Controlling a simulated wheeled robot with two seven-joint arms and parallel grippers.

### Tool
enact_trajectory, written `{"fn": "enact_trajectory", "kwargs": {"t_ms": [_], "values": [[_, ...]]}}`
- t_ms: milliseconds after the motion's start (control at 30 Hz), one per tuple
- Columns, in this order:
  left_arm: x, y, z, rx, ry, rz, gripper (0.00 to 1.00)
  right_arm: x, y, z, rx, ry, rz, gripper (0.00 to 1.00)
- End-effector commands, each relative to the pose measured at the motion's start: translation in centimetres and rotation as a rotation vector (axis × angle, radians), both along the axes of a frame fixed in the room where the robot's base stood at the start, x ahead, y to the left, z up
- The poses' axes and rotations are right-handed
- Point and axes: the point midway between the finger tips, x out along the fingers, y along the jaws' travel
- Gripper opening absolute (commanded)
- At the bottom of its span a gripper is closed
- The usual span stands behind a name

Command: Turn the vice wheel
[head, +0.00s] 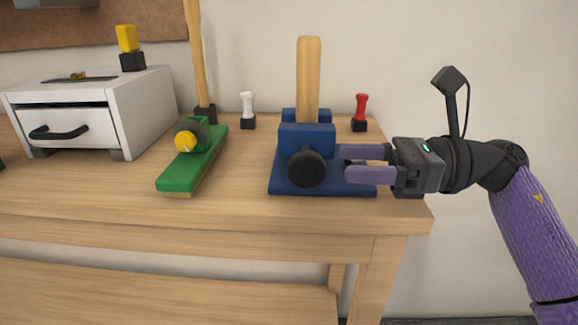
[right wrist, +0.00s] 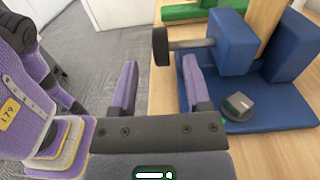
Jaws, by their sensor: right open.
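The blue vice (head: 306,135) stands on the bench near its right end, with a light wooden bar (head: 308,80) upright between its jaws. Its round black wheel (head: 306,168) faces the front. My right gripper (head: 344,164) is open and empty, its two purple fingers pointing left at the wheel from the right side. In the right wrist view the wheel (right wrist: 160,46) sits on a grey shaft (right wrist: 192,43), ahead of the open fingertips (right wrist: 160,72) and between their lines. The fingers look apart from the wheel. My left gripper is not in view.
A green tool with a yellow knob (head: 185,141) lies left of the vice. A white drawer box (head: 130,105) stands farther left. White (head: 247,110) and red (head: 361,112) handled pieces stand at the back. The bench front edge (head: 220,222) is clear.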

Motion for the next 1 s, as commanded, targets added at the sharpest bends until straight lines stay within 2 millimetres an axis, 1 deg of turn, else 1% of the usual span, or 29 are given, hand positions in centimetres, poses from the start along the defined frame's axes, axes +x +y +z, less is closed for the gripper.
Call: {"fn": "enact_trajectory", "kwargs": {"t_ms": [33, 100, 200, 300, 400, 600, 767, 800, 900, 1000], "values": [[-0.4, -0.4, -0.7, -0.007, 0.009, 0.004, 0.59, 0.0, 1.3, -0.5, 0.000, 0.000, 0.004, 0.61], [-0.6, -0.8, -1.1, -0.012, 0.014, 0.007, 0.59, 0.1, 3.0, -0.6, 0.001, 0.002, 0.003, 0.61], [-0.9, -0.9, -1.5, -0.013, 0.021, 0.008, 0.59, 0.1, 4.9, -0.4, 0.002, 0.004, 0.001, 0.61], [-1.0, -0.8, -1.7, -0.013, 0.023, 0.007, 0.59, 0.1, 6.1, -0.3, 0.002, 0.004, 0.000, 0.61], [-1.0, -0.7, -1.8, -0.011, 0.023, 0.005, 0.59, 0.0, 6.5, -0.1, 0.003, 0.004, -0.001, 0.61], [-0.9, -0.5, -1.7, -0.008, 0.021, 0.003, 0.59, 0.0, 6.5, 0.0, 0.003, 0.004, -0.002, 0.61], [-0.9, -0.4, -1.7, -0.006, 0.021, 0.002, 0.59, 0.0, 6.5, -0.1, 0.003, 0.005, -0.002, 0.28], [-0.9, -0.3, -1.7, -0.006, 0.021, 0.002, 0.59, 0.0, 6.5, -0.1, 0.003, 0.005, -0.002, 0.19], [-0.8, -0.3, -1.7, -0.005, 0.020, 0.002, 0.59, 0.1, 6.5, -0.1, 0.003, 0.005, -0.002, 0.00], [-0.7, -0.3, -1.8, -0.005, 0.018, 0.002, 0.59, 0.1, 6.5, -0.1, 0.003, 0.005, -0.003, 0.00]]}}
